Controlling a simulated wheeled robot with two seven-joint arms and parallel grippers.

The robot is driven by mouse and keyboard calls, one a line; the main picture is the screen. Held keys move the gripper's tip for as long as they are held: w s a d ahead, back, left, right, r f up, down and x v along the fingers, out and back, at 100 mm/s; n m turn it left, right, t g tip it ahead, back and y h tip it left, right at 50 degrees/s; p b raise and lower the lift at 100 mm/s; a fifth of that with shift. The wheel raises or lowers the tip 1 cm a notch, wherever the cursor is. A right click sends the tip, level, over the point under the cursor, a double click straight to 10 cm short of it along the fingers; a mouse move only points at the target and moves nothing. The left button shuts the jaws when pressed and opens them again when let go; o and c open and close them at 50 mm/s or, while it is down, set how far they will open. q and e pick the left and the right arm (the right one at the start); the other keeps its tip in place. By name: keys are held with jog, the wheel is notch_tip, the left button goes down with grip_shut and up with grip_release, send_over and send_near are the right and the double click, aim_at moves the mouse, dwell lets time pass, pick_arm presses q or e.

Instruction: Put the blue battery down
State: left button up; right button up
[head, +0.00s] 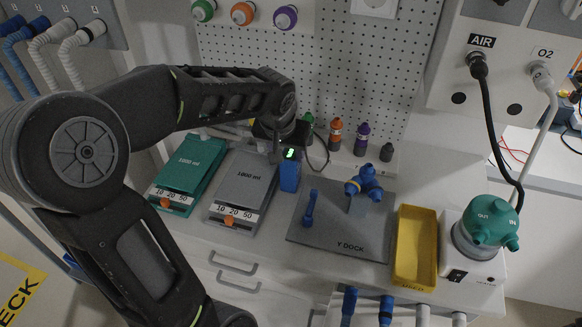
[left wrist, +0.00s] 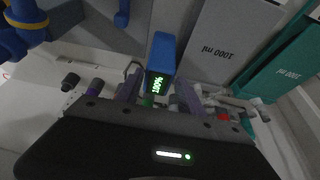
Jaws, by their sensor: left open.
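The blue battery (head: 289,176) is upright at the back of the counter, between the grey 1000 ml board and the Y DOCK mat, with a lit green display at its top. Its base looks to be at the counter, though contact is hard to tell. In the left wrist view the battery (left wrist: 163,50) shows a 100% reading. My left gripper (head: 285,148) is just above and behind the battery. In the left wrist view its fingers (left wrist: 160,88) are apart, one on each side of the battery's display end. My right gripper is not in view.
The grey 1000 ml board (head: 243,182) and green board (head: 190,168) lie left. The Y DOCK mat (head: 335,245) holds a blue tube and a blue Y piece (head: 364,183). A yellow tray (head: 414,262) and green-topped device (head: 487,225) stand right. Several small coloured connectors line the back.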

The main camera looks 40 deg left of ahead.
aim_at(289, 156)
pick_arm(q)
jog(key=shift+x, duration=1.6)
jog(key=p+x, duration=0.1)
jog(key=x, duration=0.4)
jog(key=shift+w+d+f+p, duration=0.1)
jog(key=shift+p, duration=0.2)
jog(key=shift+c, duration=0.3)
grip_shut()
